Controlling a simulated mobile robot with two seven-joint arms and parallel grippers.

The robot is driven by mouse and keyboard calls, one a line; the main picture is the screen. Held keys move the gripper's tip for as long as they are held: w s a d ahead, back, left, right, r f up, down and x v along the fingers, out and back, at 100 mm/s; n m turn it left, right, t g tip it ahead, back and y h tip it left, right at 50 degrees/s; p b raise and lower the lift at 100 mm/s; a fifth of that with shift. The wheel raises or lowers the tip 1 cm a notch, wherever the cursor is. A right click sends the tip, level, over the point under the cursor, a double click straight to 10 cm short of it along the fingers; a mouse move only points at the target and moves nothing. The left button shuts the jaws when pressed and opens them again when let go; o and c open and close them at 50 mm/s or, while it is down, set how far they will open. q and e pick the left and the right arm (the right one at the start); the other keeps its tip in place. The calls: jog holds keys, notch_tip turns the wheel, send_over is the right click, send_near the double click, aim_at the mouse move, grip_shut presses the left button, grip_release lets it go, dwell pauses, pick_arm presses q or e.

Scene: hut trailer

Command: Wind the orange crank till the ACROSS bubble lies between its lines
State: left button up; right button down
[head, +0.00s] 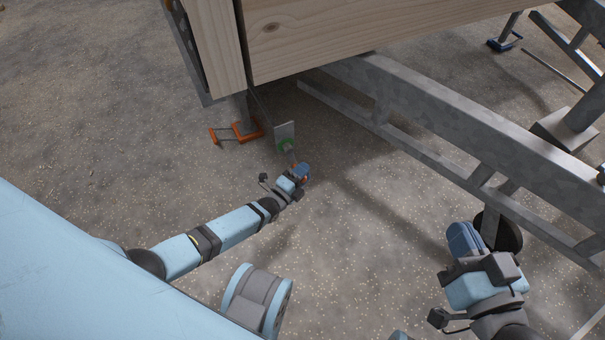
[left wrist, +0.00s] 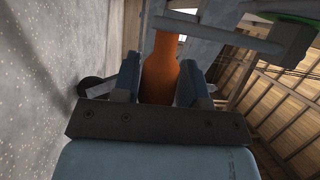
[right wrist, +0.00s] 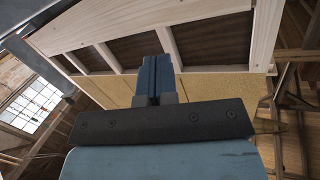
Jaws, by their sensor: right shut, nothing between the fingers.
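The orange crank's handle (left wrist: 160,72) stands between my left gripper's fingers in the left wrist view, with a finger close against each side. In the head view my left gripper (head: 302,171) is low under the trailer's near corner, and only a bit of orange shows beside it. A small upright grey plate (head: 285,132) with a green round part (head: 286,146) is just behind that gripper. I cannot make out the ACROSS bubble or its lines in any view. My right gripper (head: 463,239) is shut and empty at the right, away from the crank; its fingers also show in the right wrist view (right wrist: 157,78).
The hut's timber body (head: 310,35) overhangs the work area. A grey steel chassis rail (head: 430,105) runs down to the right. An orange foot (head: 246,131) stands on the gravel behind my left gripper, and a blue foot (head: 503,44) stands far right. Open gravel lies at left.

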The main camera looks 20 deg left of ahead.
pick_arm(q)
jog(key=shift+o, duration=1.4)
jog(key=shift+r, duration=0.1)
jog(key=p+v, duration=0.4)
jog(key=v, duration=0.9)
jog(key=shift+s+a, duration=0.2)
jog(key=shift+s, duration=0.2)
pick_arm(e)
jog(key=r+t, duration=0.1)
jog(key=r, duration=0.2)
jog(key=r+t, duration=0.1)
jog(key=r, duration=0.1)
jog(key=shift+s+d+r+m, duration=0.1)
jog(key=shift+d+r+m, duration=0.1)
jog(key=shift+r+m, duration=0.2)
